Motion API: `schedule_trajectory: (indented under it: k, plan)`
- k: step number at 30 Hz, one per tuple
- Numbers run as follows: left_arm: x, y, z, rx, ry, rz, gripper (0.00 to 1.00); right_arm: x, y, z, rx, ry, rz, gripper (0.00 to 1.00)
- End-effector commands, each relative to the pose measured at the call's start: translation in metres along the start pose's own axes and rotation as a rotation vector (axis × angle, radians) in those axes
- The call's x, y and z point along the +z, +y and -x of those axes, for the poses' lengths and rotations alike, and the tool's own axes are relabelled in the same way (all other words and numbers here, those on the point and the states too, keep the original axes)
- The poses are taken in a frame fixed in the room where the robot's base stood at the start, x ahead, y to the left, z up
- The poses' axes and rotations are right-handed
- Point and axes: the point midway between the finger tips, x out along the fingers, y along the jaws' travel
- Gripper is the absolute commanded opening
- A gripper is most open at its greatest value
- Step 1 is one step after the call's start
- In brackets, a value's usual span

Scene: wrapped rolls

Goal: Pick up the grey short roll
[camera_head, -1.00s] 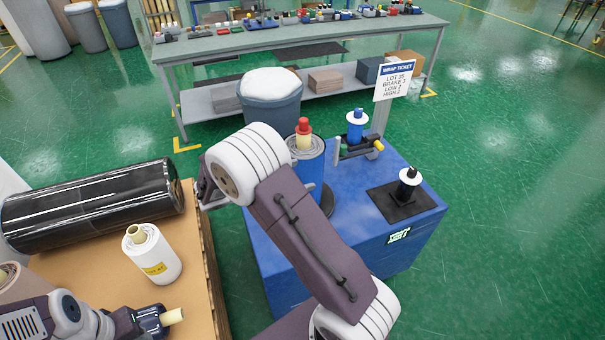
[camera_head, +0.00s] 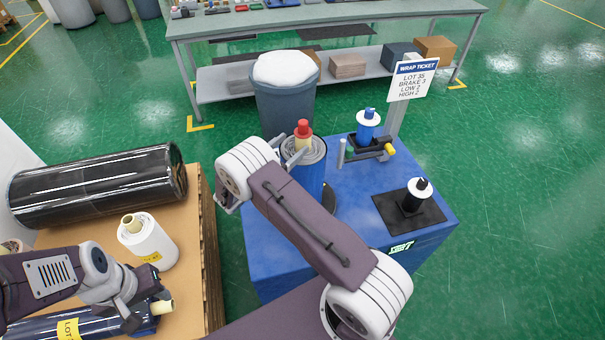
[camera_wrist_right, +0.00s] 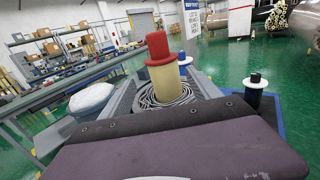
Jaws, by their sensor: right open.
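A pale white-grey short roll (camera_head: 152,243) stands on the cardboard-coloured pallet top in the head view. It has a tan core and a yellow label. My right gripper (camera_wrist_right: 165,100) is open, with grey fingers apart on either side of a red-capped yellow core (camera_wrist_right: 163,75) in the wrist view.
A long black roll (camera_head: 98,187) lies behind the short roll. The blue roll (camera_head: 95,325) has a yellow label. A blue machine (camera_head: 285,240) with spools and a ticket sign (camera_head: 412,80) stands to the right. A grey bin (camera_head: 283,105) and a bench are behind.

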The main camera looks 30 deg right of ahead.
Motion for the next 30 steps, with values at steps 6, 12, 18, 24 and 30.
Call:
schedule_trajectory:
  k: [6,12,18,24,30]
  plan:
    - [-0.002,0.001,0.023,0.0,0.0,-0.001,0.38,0.008,-0.007,-0.029,-0.004,0.0,0.002,0.72]
    - [-0.003,0.001,0.026,0.0,0.0,0.0,0.38,0.003,-0.006,-0.051,0.0,0.0,0.0,0.72]
    - [-0.003,0.001,0.025,0.0,0.0,0.0,0.38,0.001,-0.006,-0.052,0.0,0.0,0.0,0.72]
    - [-0.003,0.001,0.025,0.0,0.0,0.0,0.38,0.002,-0.006,-0.052,0.0,0.0,0.0,0.16]
    - [-0.003,0.001,0.025,0.0,0.0,0.0,0.38,0.003,-0.006,-0.052,0.0,-0.003,-0.002,0.0]
